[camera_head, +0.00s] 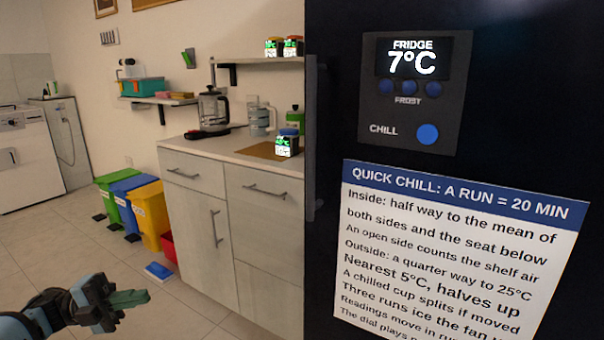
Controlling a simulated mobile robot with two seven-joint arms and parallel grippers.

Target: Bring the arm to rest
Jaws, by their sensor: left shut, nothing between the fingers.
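My left gripper (130,298) shows at the lower left on the end of my arm. Its greenish fingers are together with nothing between them, and it is in front of the floor, apart from everything around it. My right gripper is not in view.
A dark fridge front (330,60) with a 7°C panel (412,90) and a printed sign (455,250) fills the right. A cabinet (195,215) with a coffee maker (213,108) stands mid-view. Bins (152,215) and a blue item (159,270) are on the floor. The lower-left floor is clear.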

